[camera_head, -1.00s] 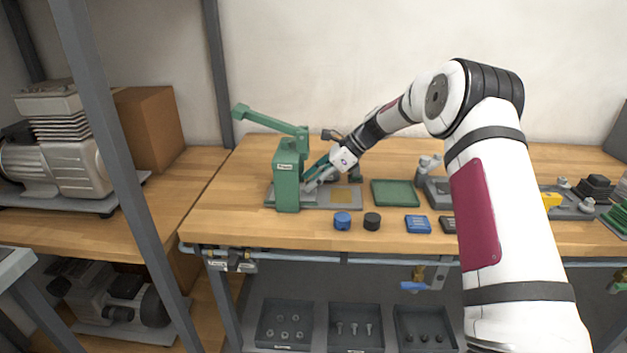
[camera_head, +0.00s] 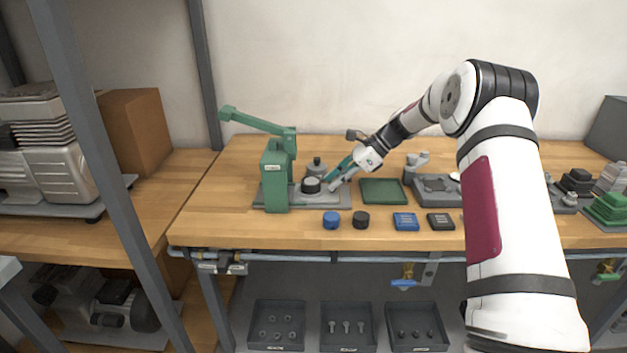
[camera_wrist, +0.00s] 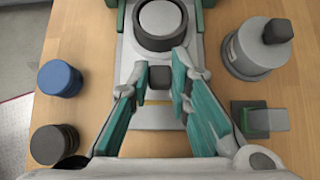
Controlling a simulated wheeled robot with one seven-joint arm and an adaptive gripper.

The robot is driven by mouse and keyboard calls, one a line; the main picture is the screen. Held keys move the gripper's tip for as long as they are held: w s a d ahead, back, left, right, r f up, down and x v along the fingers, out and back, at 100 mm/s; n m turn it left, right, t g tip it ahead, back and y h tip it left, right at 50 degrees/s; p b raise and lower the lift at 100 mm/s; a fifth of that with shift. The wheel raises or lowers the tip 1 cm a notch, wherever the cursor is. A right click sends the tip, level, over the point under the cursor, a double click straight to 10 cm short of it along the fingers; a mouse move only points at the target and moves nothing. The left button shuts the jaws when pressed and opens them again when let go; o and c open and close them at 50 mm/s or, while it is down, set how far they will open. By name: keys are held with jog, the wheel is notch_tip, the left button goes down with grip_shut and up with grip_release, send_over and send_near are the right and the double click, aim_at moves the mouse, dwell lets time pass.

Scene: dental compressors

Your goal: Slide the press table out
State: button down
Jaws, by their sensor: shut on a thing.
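The green hand press (camera_head: 276,175) stands on a grey base plate at the left of the bench, its lever raised to the left. The press table (camera_wrist: 132,50) is a light grey slide carrying a round piece with a dark ring (camera_wrist: 160,24); this piece also shows beside the press in the head view (camera_head: 311,185). My gripper (camera_wrist: 160,84) has its green-padded fingers on both sides of the small dark handle (camera_wrist: 159,78) at the table's near end and is shut on it. In the head view my gripper (camera_head: 335,183) is low over the plate, right of the press.
A blue cap (camera_head: 331,220) and a black cap (camera_head: 361,219) lie in front of the plate. A grey cylinder with a dark knob (camera_wrist: 258,50) stands behind it. A green tray (camera_head: 383,191) lies to the right. Bare wood (camera_head: 225,215) is left of the press.

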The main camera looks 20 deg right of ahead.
jog(key=shift+s+d, duration=0.3)
jog(key=shift+d, duration=0.65)
jog(key=c, duration=1.5)
grip_release()
jog(key=shift+d, duration=0.15)
jog(key=v, duration=1.2)
